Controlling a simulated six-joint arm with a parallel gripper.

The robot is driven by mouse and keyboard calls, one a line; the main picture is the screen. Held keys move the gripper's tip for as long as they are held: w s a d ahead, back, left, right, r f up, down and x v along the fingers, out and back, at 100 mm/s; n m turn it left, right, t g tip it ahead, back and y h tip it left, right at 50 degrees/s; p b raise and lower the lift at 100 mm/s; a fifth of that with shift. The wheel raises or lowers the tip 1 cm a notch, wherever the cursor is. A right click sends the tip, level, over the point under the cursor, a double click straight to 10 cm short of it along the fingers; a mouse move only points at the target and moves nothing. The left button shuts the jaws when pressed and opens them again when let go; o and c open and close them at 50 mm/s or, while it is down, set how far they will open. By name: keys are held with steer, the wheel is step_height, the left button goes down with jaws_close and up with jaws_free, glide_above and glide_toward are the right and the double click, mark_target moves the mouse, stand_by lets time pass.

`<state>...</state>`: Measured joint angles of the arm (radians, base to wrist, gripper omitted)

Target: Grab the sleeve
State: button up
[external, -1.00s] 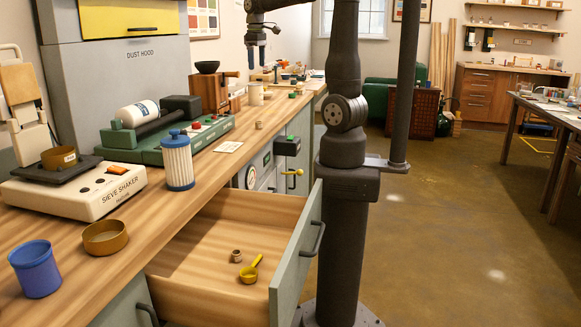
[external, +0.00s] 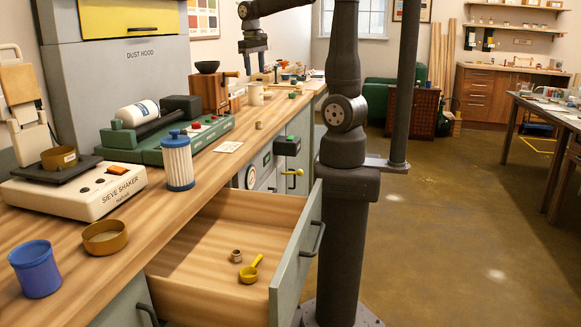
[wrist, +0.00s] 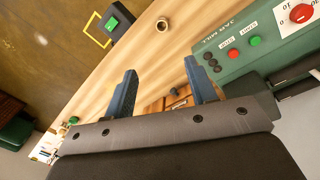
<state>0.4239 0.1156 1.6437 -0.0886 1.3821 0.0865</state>
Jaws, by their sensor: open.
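A small tan sleeve (external: 258,125) stands on the wooden counter in front of the green jar mill. In the wrist view a small ring-shaped piece, apparently this sleeve (wrist: 161,24), stands beyond my fingertips, apart from them. A similar small brown ring (external: 236,256) sits in the open drawer; I cannot tell which of the two the task means. My gripper (external: 254,68) is high over the far part of the counter, open and empty. In the wrist view its two fingers (wrist: 160,70) are spread wide.
The open drawer (external: 206,232) also holds a yellow scoop (external: 250,270). A green-buttoned box (external: 287,146) juts from the counter front.

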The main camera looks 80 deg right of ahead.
step_height(320, 180, down, 2)
steer(key=a+f+m+h, duration=0.1)
steer(key=a+m, duration=0.1)
steer(key=m, duration=0.5)
steer(key=m+h, duration=0.1)
steer(key=m, duration=0.6)
glide_above(258, 128)
steer(key=a, duration=0.1)
step_height(258, 128, down, 13)
steer(key=shift+w+f, duration=0.1)
steer(key=shift+w, duration=0.05)
steer(key=shift+d+x, duration=0.15)
steer(key=shift+x, duration=1.25)
steer(key=shift+d+x, duration=0.1)
steer(key=shift+x, duration=1.3)
steer(key=shift+w, duration=0.1)
steer(key=c, duration=1.1)
